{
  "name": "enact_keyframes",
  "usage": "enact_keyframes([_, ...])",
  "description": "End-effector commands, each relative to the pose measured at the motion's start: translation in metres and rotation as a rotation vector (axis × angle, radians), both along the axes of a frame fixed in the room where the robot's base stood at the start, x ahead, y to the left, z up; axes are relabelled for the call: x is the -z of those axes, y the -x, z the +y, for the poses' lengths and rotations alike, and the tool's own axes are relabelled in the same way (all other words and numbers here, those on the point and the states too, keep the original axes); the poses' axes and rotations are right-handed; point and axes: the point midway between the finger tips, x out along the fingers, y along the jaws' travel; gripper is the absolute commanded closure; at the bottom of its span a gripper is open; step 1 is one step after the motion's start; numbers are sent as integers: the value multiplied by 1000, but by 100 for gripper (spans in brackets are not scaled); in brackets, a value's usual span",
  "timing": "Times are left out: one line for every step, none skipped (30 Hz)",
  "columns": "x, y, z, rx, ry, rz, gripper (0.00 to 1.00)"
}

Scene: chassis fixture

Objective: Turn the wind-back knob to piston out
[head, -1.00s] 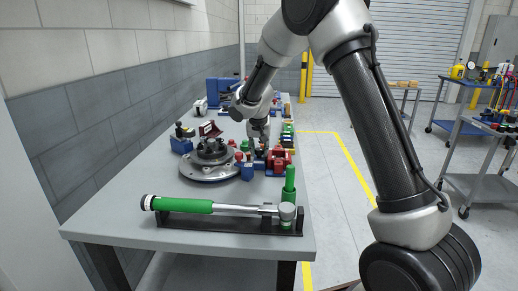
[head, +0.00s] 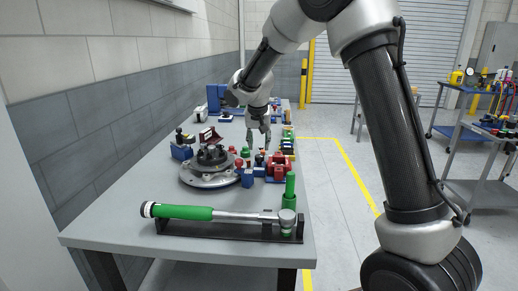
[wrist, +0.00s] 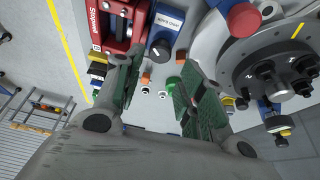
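A blue block with a lettered label and a dark round knob with a white mark (wrist: 160,48) shows at the top middle of the wrist view. It looks like the wind-back knob; the lettering is too small to read surely. Next to it is a red caliper fixture (wrist: 121,22), also in the head view (head: 279,164). My gripper (wrist: 158,92) is open and empty, its green-padded fingers apart with the knob seen beyond the gap. In the head view my gripper (head: 259,140) points down above the bench, behind the red fixture. I see no contact with the knob.
A brake disc hub (head: 208,170) with studs stands left of the red fixture. A red ball knob (wrist: 245,18) is beside the blue block. A green-handled torque wrench (head: 180,211) lies in a black cradle at the bench's front. Several small coloured parts line the right edge.

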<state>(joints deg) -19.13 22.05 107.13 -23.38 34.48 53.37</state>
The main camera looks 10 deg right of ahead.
Motion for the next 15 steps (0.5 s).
enact_keyframes([-3, 1, 0, 0, 0, 0, 60])
enact_keyframes([-4, 2, 1, 0, 0, 1, 60])
enact_keyframes([-5, 2, 1, 1, -1, 1, 60])
enact_keyframes([-6, 3, 1, 1, -1, 1, 60])
enact_keyframes([-6, 3, 1, 1, -1, 1, 60])
enact_keyframes([-6, 3, 1, 1, -1, 1, 60])
enact_keyframes([-6, 3, 1, 1, -1, 1, 60])
enact_keyframes([-6, 3, 1, 1, -1, 1, 60])
enact_keyframes([-6, 3, 1, 1, -1, 1, 60])
enact_keyframes([-6, 3, 1, 1, -1, 1, 60])
enact_keyframes([-6, 3, 1, 1, -1, 1, 60])
enact_keyframes([-6, 3, 1, 4, -1, 1, 60])
enact_keyframes([-6, 2, 2, 15, -2, 3, 60])
enact_keyframes([-6, 2, 3, 35, -1, 4, 60])
enact_keyframes([-5, 1, 4, 77, -3, 8, 60])
